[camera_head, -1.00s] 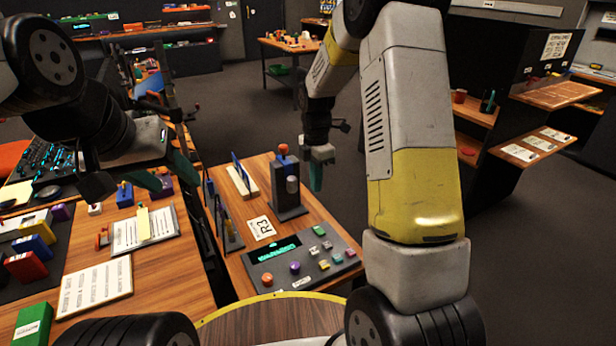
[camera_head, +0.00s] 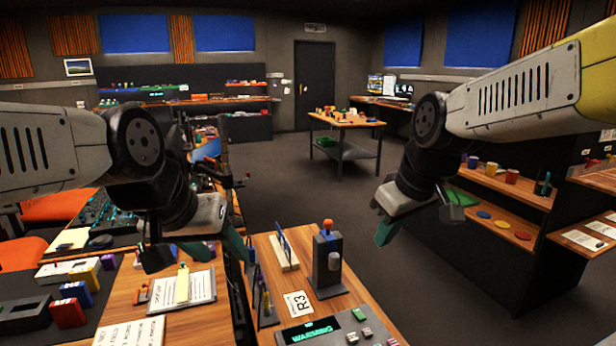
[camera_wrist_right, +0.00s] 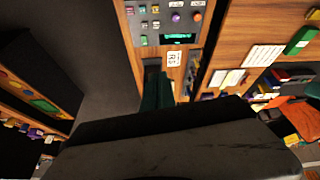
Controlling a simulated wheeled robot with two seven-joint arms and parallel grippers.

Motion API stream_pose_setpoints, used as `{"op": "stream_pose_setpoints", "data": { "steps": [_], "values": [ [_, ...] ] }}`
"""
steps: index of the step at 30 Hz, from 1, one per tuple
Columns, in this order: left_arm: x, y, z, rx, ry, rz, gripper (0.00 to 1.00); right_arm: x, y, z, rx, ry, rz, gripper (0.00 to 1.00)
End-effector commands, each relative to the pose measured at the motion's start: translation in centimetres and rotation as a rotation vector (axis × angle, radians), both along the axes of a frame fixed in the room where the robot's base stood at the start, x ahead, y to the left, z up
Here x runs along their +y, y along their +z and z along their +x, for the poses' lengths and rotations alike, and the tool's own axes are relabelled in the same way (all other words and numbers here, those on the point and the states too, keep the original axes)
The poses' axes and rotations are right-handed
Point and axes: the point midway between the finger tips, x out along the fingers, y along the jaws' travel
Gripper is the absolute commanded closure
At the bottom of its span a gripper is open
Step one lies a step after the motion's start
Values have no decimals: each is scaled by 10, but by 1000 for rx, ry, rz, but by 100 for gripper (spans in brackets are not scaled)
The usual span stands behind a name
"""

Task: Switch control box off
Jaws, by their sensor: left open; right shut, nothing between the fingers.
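The sloped grey control panel (camera_head: 372,320) sits on the wooden table at the bottom of the head view, partly cut off; its green display (camera_head: 312,333) is lit and reads WARNING. In the right wrist view the panel (camera_wrist_right: 148,24) shows colored buttons and a lit display (camera_wrist_right: 178,39). My right gripper (camera_head: 386,232) is shut and empty, in the air right of this box. My left gripper (camera_head: 195,252) is open and empty above the left desk.
A white R3 card (camera_head: 298,303) and a wooden holder with blue plates (camera_head: 284,252) are beside the upright box. A clipboard (camera_head: 187,289) and colored blocks lie on the left desk. Shelves (camera_head: 505,205) stand at right. Open floor lies behind the table.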

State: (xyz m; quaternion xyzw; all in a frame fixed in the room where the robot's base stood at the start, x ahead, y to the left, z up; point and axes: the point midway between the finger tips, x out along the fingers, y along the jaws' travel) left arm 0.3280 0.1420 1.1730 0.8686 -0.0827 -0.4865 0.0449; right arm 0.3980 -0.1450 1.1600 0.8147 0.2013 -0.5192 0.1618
Motion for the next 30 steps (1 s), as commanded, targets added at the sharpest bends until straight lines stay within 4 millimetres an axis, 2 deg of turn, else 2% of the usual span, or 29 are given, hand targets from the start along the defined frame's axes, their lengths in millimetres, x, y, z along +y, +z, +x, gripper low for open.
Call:
{"op": "stream_pose_setpoints", "data": {
  "steps": [1,3,6,9,15,16,20,23,26,30],
  "values": [
    [0,0,0,0,0,0,48,0,7,-17,-24,-84,44,100],
    [0,0,0,0,0,0,48,1,11,-35,-39,-194,106,100],
    [0,0,0,0,0,0,48,2,13,-55,-56,-313,177,100],
    [0,0,0,0,0,0,48,2,13,-66,-63,-387,223,98],
    [0,0,0,0,0,0,48,3,13,-70,-63,-427,247,59],
    [0,0,0,0,0,0,48,3,13,-68,-59,-426,246,56],
    [0,0,0,0,0,0,48,1,9,-49,-27,-414,223,56],
    [0,0,0,0,0,0,48,-1,1,-20,17,-401,190,56],
    [0,0,0,0,0,0,48,-3,-14,14,69,-380,151,56],
    [0,0,0,0,0,0,48,-6,-45,61,137,-350,95,56]
  ]
}}
